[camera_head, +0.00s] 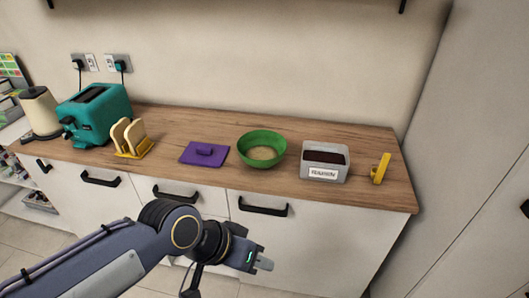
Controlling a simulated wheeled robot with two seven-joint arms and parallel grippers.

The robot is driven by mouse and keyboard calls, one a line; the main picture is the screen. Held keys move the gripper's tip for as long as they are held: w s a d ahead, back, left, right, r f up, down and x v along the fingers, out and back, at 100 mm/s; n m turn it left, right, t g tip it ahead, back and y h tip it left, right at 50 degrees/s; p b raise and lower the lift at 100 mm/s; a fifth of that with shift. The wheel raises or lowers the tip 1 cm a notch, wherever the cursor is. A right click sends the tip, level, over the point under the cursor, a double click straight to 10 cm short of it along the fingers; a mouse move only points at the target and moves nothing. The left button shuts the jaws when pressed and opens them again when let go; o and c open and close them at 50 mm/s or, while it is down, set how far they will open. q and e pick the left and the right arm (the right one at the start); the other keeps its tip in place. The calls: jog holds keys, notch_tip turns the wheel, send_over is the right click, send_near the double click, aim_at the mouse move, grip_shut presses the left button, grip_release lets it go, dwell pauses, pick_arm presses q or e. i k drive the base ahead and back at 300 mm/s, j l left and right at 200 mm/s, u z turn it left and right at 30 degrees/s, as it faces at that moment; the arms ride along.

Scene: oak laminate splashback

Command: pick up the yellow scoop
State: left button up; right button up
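The yellow scoop (381,168) is at the right end of the wooden counter, just right of a grey labelled container. Its upper part stands up from the counter. My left gripper (265,264) is in front of the cabinet doors, below the counter edge in the picture. It is to the left of the scoop and well apart from it. Its fingers show as one small grey shape, so I cannot tell whether they are open or shut. No object shows in it. My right gripper is not in view.
The grey container (325,174) with dark contents stands beside the scoop. Bare counter lies in front.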

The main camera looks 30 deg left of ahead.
aim_at(377, 173)
jog(key=i+j+z, duration=0.15)
jog(key=z, duration=0.2)
jog(key=i+j+z, duration=0.1)
jog(key=j+z, duration=0.3)
jog(key=i+j+z, duration=0.1)
jog(key=j+z, duration=0.65)
jog(key=i+l, duration=0.05)
